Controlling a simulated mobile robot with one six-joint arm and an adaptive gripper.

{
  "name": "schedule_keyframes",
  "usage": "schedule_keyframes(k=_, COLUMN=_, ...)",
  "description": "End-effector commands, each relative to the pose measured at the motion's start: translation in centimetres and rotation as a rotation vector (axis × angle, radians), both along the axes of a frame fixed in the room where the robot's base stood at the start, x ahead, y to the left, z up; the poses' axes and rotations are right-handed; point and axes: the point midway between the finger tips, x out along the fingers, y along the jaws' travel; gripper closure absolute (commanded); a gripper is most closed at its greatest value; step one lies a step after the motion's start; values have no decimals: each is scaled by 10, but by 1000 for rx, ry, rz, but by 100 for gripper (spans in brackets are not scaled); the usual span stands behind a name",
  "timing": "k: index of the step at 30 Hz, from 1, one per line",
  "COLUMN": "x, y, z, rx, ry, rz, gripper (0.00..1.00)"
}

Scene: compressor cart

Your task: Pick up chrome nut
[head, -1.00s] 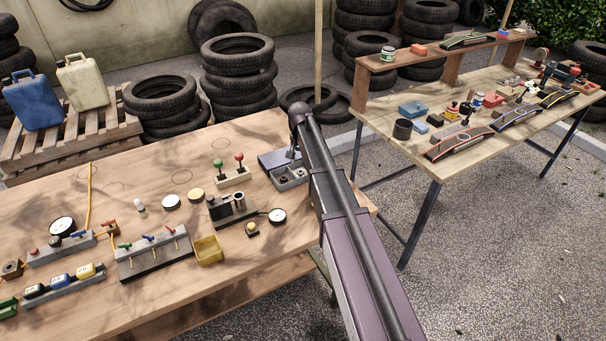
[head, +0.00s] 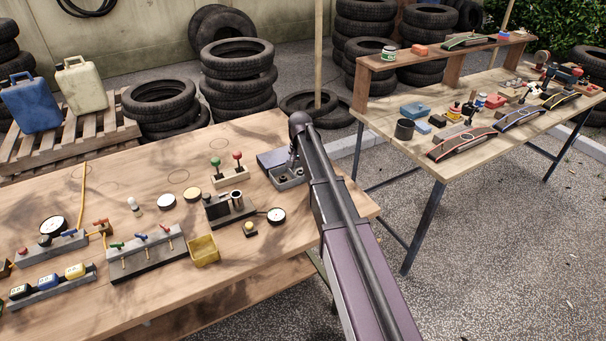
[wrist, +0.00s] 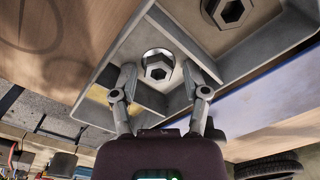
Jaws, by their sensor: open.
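A shiny chrome nut (wrist: 158,66) lies in one compartment of a grey divided tray (wrist: 118,118) in the wrist view. My gripper (wrist: 159,72) is open, with one finger on either side of the nut in the picture. I cannot tell if the fingers touch the nut or how far above it they are. A darker hex nut (wrist: 233,11) sits in another compartment, at the top right of that view. In the head view, the tray (head: 291,184) is near the far right part of the wooden table, with my gripper (head: 294,161) over it. The nut is not clear there.
A block with green and red knobs (head: 229,180), a dial gauge (head: 276,215) and a yellow bin (head: 204,250) stand nearby. The tray's walls are close to my fingers. A second table (head: 450,158) stands right.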

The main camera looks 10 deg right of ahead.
Motion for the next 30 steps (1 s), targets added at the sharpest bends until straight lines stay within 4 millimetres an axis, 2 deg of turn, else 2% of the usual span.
schedule_keyframes(k=11, x=0, y=0, z=0, rx=0, ry=0, rz=0, gripper=41)
schedule_keyframes(k=17, x=0, y=0, z=0, rx=0, ry=0, rz=0, gripper=97)
schedule_keyframes(k=18, x=0, y=0, z=0, rx=0, ry=0, rz=0, gripper=100)
schedule_keyframes(k=30, x=0, y=0, z=2, rx=0, ry=0, rz=-1, gripper=100)
